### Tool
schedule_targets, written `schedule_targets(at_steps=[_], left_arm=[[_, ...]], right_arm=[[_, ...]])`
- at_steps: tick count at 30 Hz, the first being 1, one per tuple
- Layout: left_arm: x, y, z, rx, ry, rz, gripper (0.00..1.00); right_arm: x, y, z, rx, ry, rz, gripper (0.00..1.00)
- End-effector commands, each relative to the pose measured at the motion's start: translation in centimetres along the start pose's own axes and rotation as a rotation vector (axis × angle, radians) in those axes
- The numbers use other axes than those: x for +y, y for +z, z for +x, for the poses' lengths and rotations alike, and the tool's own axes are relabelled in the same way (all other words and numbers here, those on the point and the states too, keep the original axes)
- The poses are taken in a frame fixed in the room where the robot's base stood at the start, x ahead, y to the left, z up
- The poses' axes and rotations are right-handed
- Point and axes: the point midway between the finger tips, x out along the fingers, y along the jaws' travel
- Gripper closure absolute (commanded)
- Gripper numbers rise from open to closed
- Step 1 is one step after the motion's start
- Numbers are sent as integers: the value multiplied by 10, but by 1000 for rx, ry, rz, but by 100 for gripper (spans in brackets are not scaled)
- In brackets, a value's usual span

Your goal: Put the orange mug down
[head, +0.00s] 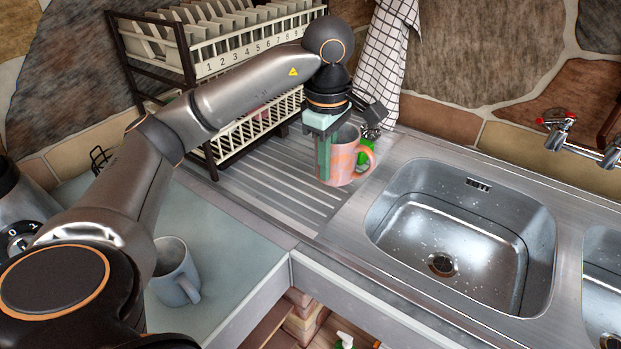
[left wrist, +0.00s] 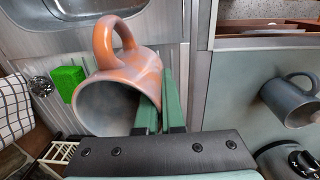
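The orange mug (head: 345,165), with pale greyish patches, is upright at the drainboard (head: 290,185), left of the sink. I cannot tell whether its base touches the ridges. My left gripper (head: 323,158) reaches down to its left side. In the left wrist view the orange mug (left wrist: 125,72) shows its open mouth and its handle. The green fingers of my left gripper (left wrist: 160,115) are close together on its rim wall, one inside and one outside. My right gripper is in neither view.
A plate rack (head: 215,65) stands behind the drainboard. A green sponge (head: 367,152) and a metal scourer (head: 371,132) lie just behind the mug. The sink basin (head: 460,235) is to the right. A grey mug (head: 175,270) stands on the counter at lower left.

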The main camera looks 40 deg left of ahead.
Motion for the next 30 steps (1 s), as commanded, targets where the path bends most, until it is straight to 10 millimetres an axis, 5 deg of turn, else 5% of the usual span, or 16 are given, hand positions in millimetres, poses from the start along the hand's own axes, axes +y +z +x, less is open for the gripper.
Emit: schedule_targets(at_steps=[9,22,30], left_arm=[[19,-46,50,1,0,-1,100],[23,-58,94,0,1,2,100],[23,-58,98,-1,3,1,100]], right_arm=[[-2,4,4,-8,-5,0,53],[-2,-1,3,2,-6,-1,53],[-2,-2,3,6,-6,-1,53]])
